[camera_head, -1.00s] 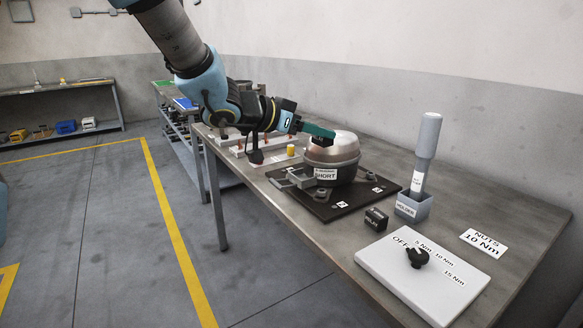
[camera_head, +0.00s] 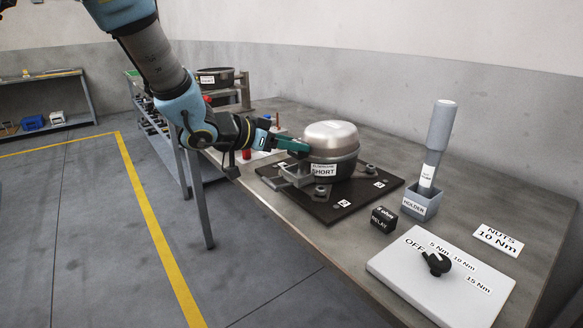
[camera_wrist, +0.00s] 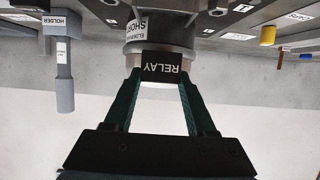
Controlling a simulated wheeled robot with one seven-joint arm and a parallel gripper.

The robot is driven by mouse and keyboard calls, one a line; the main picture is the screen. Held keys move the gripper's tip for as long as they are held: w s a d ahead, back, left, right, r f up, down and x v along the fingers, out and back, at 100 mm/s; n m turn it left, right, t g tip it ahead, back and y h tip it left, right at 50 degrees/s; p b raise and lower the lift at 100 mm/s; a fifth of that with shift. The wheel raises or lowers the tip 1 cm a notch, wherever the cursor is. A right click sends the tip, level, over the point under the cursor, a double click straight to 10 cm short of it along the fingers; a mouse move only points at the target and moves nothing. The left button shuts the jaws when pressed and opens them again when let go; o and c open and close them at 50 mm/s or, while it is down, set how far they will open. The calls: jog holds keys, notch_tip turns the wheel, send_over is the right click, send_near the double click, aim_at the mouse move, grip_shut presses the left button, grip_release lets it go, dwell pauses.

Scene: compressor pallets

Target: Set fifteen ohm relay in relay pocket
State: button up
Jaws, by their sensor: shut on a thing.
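My gripper (camera_head: 297,147) is at the left side of the compressor, its green fingers pointing right. In the wrist view the fingers are shut on a black block marked RELAY (camera_wrist: 162,68); no ohm value shows on that face. In the head view the held relay is hard to make out. The compressor (camera_head: 331,138) has a silver dome, a dark lower shell and a SHORT label, and sits on a black plate (camera_head: 338,207). A second black relay (camera_head: 383,219), with white lettering on top too small to read surely, lies right of the plate. I cannot pick out the relay pocket.
A grey tool stands in the HOLDER block (camera_head: 418,203). A white panel (camera_head: 402,287) with a black torque knob (camera_head: 437,263) is at the near right. A NUTS 10 Nm card (camera_head: 497,239) lies at the right. Metal clamps (camera_head: 292,178) stand beside the compressor. Bare table lies behind it.

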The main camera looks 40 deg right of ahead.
aim_at(304, 166)
jog(key=shift+f, duration=2.65)
jog(key=shift+f, duration=0.15)
jog(key=o, duration=1.4)
jog(key=shift+c, duration=0.2)
jog(key=shift+s, duration=0.1)
jog(key=shift+r, duration=0.25)
jog(key=v, duration=1.2)
jog(key=shift+b, duration=0.35)
